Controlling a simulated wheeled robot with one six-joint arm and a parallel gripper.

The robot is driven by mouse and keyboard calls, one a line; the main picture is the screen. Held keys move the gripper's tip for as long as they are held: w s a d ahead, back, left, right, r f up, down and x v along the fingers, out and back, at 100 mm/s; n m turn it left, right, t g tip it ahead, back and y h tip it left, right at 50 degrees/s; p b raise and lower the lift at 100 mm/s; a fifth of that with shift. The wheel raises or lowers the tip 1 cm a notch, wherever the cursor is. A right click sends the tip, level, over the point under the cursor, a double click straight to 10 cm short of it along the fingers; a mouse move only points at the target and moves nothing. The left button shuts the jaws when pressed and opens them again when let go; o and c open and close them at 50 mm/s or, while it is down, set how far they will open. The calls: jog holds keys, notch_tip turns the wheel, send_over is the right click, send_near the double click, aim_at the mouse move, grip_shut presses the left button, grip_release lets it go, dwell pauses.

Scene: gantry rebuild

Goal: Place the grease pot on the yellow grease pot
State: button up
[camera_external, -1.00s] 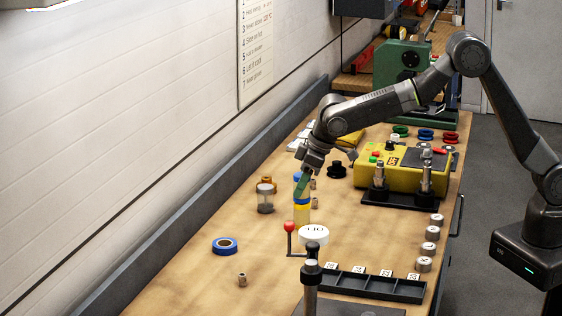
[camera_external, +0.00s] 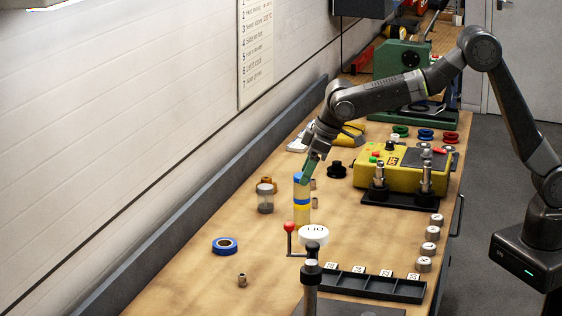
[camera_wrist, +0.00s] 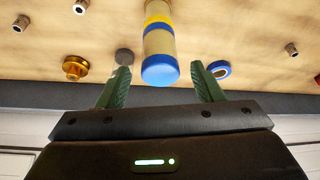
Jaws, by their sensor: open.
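The grease pot (camera_external: 301,187), pale with blue ends, stands upright on the yellow grease pot (camera_external: 302,215). In the wrist view, the blue-ended pot (camera_wrist: 160,60) is nearest me, and the yellow ring of the other pot (camera_wrist: 157,22) shows directly beyond it. The two look touching and in line. My gripper (camera_external: 307,174) has green fingers and is just above and beside the top of the upper pot. In the wrist view, my gripper (camera_wrist: 161,72) is open, with the pot between and beyond its spread fingertips, apart from both.
A clear jar (camera_external: 265,200) and an orange-brown knob (camera_external: 267,184) stand left of the stack. A blue tape roll (camera_external: 225,245) lies nearer. A red-knobbed lever (camera_external: 290,230) stands in front. A yellow control box (camera_external: 405,168) is at right. The front left bench is mostly clear.

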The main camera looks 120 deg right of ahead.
jog(key=v, duration=0.8)
jog(key=shift+b, duration=0.45)
